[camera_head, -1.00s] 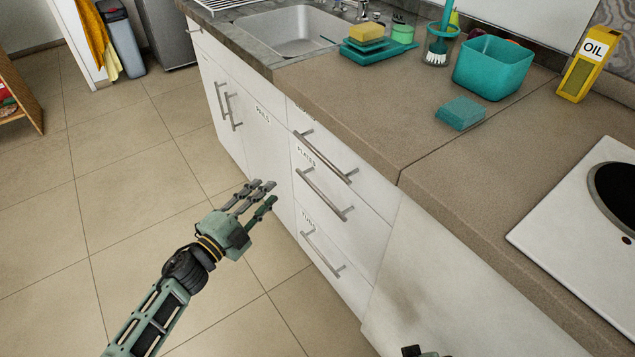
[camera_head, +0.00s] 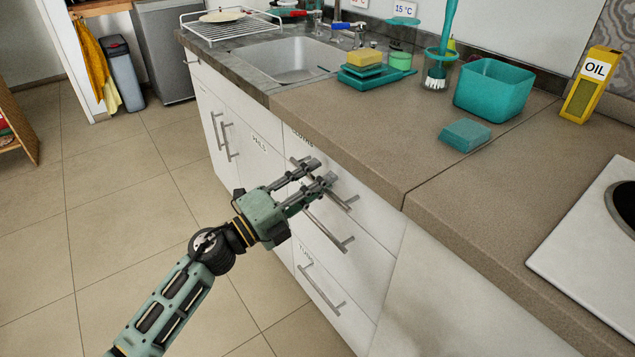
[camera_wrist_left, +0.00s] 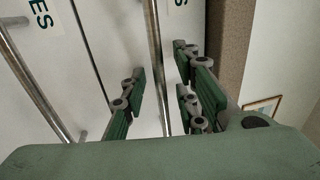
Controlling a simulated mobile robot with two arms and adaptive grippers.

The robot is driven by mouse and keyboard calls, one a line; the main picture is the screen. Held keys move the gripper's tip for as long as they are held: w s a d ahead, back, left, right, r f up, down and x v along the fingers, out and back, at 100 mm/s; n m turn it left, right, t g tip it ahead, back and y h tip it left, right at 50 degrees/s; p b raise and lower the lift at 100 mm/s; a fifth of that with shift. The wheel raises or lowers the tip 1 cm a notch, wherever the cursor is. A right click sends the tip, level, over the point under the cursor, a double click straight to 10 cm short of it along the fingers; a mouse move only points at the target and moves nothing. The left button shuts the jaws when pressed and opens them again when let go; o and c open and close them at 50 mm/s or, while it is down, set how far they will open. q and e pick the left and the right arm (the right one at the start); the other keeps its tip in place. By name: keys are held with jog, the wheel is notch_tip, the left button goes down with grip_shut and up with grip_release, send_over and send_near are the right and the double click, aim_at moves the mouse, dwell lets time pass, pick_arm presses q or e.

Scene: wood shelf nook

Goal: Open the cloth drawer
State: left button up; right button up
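The top drawer (camera_head: 378,208) of the white cabinet is shut. My left gripper (camera_head: 322,172) is open at this handle. In the left wrist view the handle bar (camera_wrist_left: 156,55) runs between the spread fingers (camera_wrist_left: 160,95), one finger on the left and two on the right. No finger is clearly closed on the bar. My right gripper is not in view.
Two more shut drawers with bar handles lie below, the middle handle (camera_head: 328,228) and the bottom handle (camera_head: 322,290). The counter (camera_head: 340,120) overhangs above, holding a sponge (camera_head: 465,134), a teal tub (camera_head: 494,90) and an oil box (camera_head: 590,85).

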pick_arm(q)
jog(key=shift+d, duration=0.1)
jog(key=shift+w, duration=0.1)
grip_shut()
dwell(0.5)
